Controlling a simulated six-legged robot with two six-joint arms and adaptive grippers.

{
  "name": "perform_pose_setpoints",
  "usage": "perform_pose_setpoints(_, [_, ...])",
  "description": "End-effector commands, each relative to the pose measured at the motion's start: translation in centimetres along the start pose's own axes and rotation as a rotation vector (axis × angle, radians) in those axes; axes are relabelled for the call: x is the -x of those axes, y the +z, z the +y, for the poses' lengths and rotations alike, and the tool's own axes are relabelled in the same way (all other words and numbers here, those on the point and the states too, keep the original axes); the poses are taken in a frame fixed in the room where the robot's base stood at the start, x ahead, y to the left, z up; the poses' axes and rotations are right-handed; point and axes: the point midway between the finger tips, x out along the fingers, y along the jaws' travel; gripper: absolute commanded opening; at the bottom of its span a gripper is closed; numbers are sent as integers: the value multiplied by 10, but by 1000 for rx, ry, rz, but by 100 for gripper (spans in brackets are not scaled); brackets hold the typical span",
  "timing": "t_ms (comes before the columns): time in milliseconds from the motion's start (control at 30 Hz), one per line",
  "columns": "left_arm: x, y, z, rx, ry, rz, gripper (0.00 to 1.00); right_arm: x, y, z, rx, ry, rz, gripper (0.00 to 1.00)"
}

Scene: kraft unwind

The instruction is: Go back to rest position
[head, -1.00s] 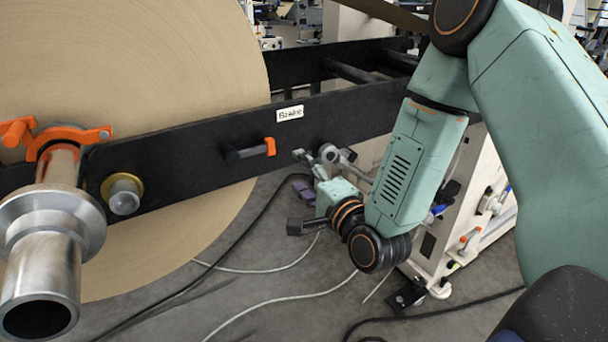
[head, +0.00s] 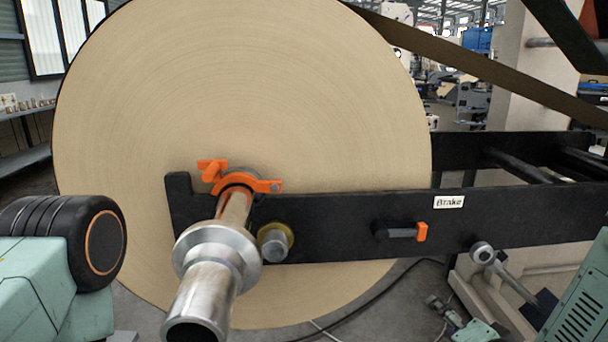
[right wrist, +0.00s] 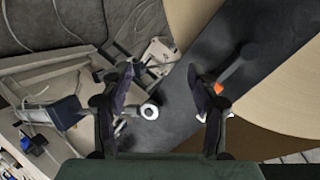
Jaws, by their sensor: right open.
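My right gripper (head: 438,305) shows small at the lower right of the head view, below the black beam. Its forearm enters at the right edge. In the right wrist view the two dark fingers of my right gripper (right wrist: 163,85) stand wide apart with nothing held between them. Beyond them lie the beam and a lever's round grey end (right wrist: 150,112). My left arm shows only as teal links and a dark joint at the lower left of the head view; its gripper is out of view.
A large kraft roll (head: 330,110) fills the middle, with a metal shaft (head: 205,285) sticking out towards me. An orange clamp (head: 240,182) sits over the shaft. The black beam (head: 340,210) carries an orange-tipped brake handle (head: 402,232). A grey lever (head: 505,270) stands near my right gripper.

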Motion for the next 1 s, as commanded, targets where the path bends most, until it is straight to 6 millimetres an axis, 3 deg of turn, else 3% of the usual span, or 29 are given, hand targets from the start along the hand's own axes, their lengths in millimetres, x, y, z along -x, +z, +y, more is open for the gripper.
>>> perform_pose_setpoints(100, [0,0,0,0,0,0,40,17,52,53,249,186,-185,60])
perform_pose_setpoints(267, [0,0,0,0,0,0,40,64,117,123,531,379,-481,60])
perform_pose_setpoints(400, [0,0,0,0,0,0,40,122,164,176,701,501,-750,60])
perform_pose_setpoints(500, [0,0,0,0,0,0,40,162,188,204,758,571,-898,60])
perform_pose_setpoints(600, [0,0,0,0,0,0,40,192,205,222,784,613,-986,60])
perform_pose_setpoints(700, [0,0,0,0,0,0,40,206,214,232,799,626,-1029,60])
perform_pose_setpoints(1000, [0,0,0,0,0,0,40,211,216,235,795,632,-1040,60])
